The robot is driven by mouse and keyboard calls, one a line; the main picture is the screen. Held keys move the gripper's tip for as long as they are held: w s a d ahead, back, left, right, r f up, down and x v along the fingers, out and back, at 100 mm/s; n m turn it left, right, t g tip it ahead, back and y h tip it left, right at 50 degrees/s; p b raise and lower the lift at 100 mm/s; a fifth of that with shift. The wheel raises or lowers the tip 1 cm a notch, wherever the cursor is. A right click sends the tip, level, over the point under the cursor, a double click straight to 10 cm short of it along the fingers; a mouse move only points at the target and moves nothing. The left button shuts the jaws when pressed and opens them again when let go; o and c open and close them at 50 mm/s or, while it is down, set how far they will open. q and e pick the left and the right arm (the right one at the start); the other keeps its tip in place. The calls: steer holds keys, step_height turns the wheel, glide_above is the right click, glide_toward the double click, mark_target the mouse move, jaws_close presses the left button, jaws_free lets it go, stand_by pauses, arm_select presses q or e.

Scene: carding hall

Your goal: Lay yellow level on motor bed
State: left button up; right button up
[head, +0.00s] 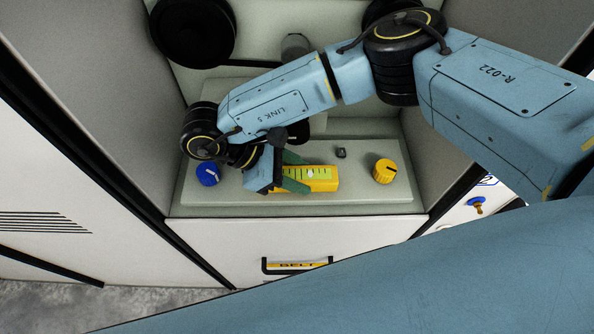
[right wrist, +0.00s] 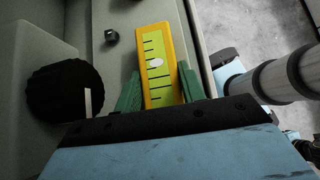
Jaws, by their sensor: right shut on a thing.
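The yellow level (head: 324,179) has a lime-green marked face with a small pale oval on it. My right gripper (head: 300,176) is shut on it, one green finger along each long side. In the right wrist view the level (right wrist: 164,73) sticks out past the fingertips of the gripper (right wrist: 160,88). The pale grey motor bed (head: 350,204) lies below it. The level is over or on the bed; I cannot tell whether they touch. My left gripper is not in view.
Cabinet walls close both sides. A drawer labelled BELT (head: 297,265) is below. The bed's front strip is mostly clear.

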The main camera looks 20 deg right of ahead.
steer(key=o, duration=1.3)
steer(key=shift+o, duration=0.2)
steer(key=shift+a+r, duration=0.1)
steer(key=shift+r, duration=0.05)
steer(key=v, duration=0.7)
steer(key=shift+a, duration=0.1)
